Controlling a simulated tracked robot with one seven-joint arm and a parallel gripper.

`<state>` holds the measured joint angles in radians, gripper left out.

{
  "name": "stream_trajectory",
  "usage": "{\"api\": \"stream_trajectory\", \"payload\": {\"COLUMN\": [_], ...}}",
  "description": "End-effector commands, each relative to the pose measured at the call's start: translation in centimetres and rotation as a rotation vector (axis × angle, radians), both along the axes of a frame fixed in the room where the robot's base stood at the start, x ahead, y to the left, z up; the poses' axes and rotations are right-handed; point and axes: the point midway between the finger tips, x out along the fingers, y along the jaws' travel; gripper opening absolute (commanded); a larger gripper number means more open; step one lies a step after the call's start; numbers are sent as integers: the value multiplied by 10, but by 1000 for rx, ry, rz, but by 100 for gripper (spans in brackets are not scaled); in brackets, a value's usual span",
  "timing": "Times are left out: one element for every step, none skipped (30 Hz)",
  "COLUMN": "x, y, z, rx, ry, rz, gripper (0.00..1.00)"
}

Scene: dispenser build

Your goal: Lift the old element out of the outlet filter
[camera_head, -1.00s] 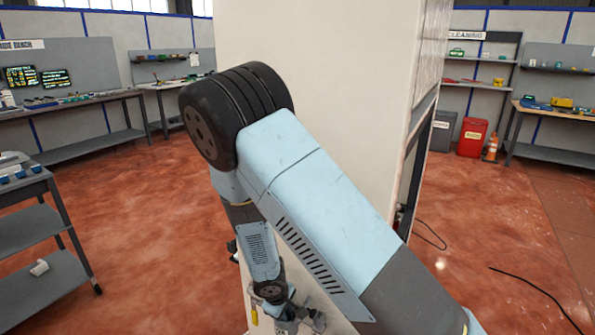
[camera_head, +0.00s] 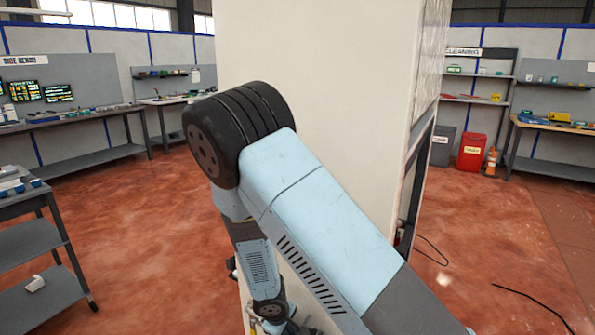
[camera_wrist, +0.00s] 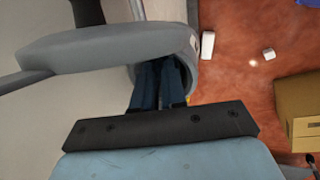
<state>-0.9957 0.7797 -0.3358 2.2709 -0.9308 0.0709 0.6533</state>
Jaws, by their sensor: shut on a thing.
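In the wrist view, the two dark blue fingers of my gripper (camera_wrist: 158,84) reach into the opening of a grey, rounded housing, which I take to be the outlet filter (camera_wrist: 110,44). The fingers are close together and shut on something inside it. The old element itself is hidden by the fingers and the housing wall, so I cannot tell how high it sits. In the head view, my arm covers the filter, and my gripper is cut off at the bottom edge.
A tall cream cabinet (camera_head: 320,70) stands directly ahead. A grey cart (camera_head: 35,245) is at the left. Open red floor lies on both sides, with a black cable (camera_head: 530,295) at right. In the wrist view, a cardboard box (camera_wrist: 297,105) and a white block (camera_wrist: 208,44) are at right.

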Motion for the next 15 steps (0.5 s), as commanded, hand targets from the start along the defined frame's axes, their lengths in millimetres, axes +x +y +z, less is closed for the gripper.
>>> {"api": "stream_trajectory", "payload": {"x": [0, 0, 0, 0, 0, 0, 0, 0, 0, 0, 0, 0, 0, 0, 0], "y": [0, 1, 1, 1, 1, 2, 2, 2, 2, 2, 2, 3, 3, 3, 2], "z": [3, 5, 7, 8, 10, 12, 14, 16, 18, 19, 21, 22, 24, 26, 28], "rx": [1, 2, 3, 3, 3, 4, 4, 3, 4, 4, 4, 4, 5, 5, 5], "ry": [-1, -1, -1, -1, -1, -2, -2, -2, -2, -2, -2, -2, -3, -3, -3], "rz": [-1, 0, 0, 0, 0, 0, 0, 1, 1, 2, 2, 2, 3, 3, 2], "gripper": [0, 0, 0, 0, 0, 0, 0, 0, 0, 0, 0, 0, 0, 0, 0]}}
